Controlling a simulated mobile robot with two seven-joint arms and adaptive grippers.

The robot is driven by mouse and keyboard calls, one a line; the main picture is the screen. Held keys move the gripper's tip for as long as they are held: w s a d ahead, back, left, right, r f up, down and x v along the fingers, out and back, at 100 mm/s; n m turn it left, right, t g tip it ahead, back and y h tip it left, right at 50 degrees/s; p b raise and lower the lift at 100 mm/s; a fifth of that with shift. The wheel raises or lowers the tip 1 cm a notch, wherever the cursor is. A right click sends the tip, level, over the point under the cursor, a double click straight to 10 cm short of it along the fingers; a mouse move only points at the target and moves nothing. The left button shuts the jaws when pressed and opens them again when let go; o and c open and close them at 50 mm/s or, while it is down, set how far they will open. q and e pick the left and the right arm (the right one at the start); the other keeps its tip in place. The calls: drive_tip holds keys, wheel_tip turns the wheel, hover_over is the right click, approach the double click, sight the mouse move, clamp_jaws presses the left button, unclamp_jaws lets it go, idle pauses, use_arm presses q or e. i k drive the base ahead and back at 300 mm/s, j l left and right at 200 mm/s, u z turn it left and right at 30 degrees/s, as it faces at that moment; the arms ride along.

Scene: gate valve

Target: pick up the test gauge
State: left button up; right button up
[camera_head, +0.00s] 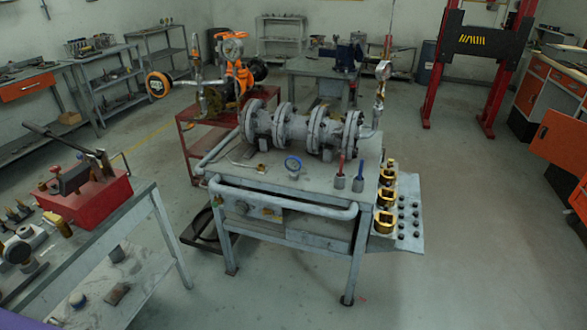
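Neither of my grippers shows in the head view, so nothing is seen touching the gauge.
Brass fittings (384,222) line a side shelf. A red pump box (88,195) sits on the left bench (110,225). Floor in front is clear.

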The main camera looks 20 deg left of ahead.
sight(292, 163)
drive_tip(key=z, duration=1.35)
drive_tip(key=u, duration=1.9)
drive_tip(key=i+j+z, duration=0.1)
drive_tip(key=i, duration=0.3)
drive_tip(key=j, duration=0.1)
